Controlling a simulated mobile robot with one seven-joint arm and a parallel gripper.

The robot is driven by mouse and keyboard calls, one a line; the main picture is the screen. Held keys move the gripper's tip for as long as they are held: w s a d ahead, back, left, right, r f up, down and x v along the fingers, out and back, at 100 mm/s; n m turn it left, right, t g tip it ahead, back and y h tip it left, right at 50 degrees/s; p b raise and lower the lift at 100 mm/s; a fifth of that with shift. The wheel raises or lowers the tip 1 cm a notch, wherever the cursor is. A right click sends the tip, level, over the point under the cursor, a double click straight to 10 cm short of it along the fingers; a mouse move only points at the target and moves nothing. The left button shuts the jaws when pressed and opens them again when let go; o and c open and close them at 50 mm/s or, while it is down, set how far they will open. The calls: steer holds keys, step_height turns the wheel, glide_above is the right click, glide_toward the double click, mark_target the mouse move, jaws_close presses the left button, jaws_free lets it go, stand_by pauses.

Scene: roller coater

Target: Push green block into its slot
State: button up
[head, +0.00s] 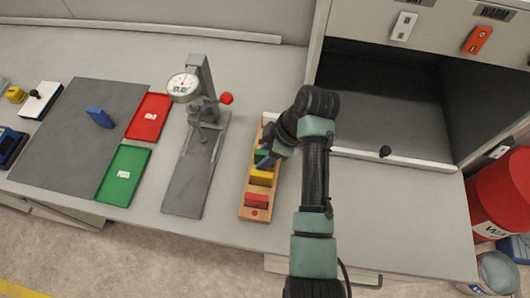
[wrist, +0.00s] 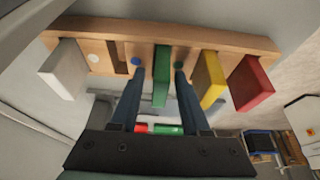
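The wooden rack (head: 250,205) lies on the bench, and its face also shows in the wrist view (wrist: 215,39). The green block (wrist: 161,78) stands in the rack, left of the yellow block in the wrist view, and sticks out from the rack face. It is partly hidden in the head view (head: 262,155). My gripper (wrist: 158,70) is open, with one finger on each side of the green block and a visible gap on both sides. How deep the block sits cannot be told.
The rack also holds a yellow block (head: 261,178), a red block (head: 257,201) and a white block (wrist: 63,70). A dark empty slot (wrist: 119,64) shows. A gauge stand (head: 200,130) is to the left. A blue block (head: 99,117) lies on a grey mat (head: 60,150).

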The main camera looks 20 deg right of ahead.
steer(key=p+v, duration=0.3)
steer(key=v, duration=0.9)
steer(key=shift+p, duration=0.4)
steer(key=shift+r, duration=0.1)
steer(key=w+a+r+m+t+h, duration=0.25)
steer(key=w+r+t, duration=0.4)
steer(key=r, duration=0.55)
steer(key=w+a+r+m+t+h, duration=0.2)
steer(key=w+a+r+t, duration=0.25)
steer(key=w+r, duration=0.55)
steer(key=s+a+r+m+t, duration=0.1)
steer(key=s+a+r+t, duration=0.2)
steer(key=r, duration=0.6)
steer(key=s+a+r+m+t, duration=0.2)
steer(key=a+r+t, duration=0.1)
steer(key=r, duration=0.6)
steer(key=s+a+r+m+t, duration=0.2)
steer(key=s+r+t, duration=0.2)
steer(key=s+r, duration=0.3)
steer(key=s+a+r+m+t, duration=0.1)
steer(key=s+a+r+t, duration=0.2)
steer(key=s+r, duration=0.4)
steer(key=shift+s+r+m+t+y, duration=0.2)
steer(key=shift+r+m+t+y, duration=0.25)
steer(key=shift+r, duration=0.4)
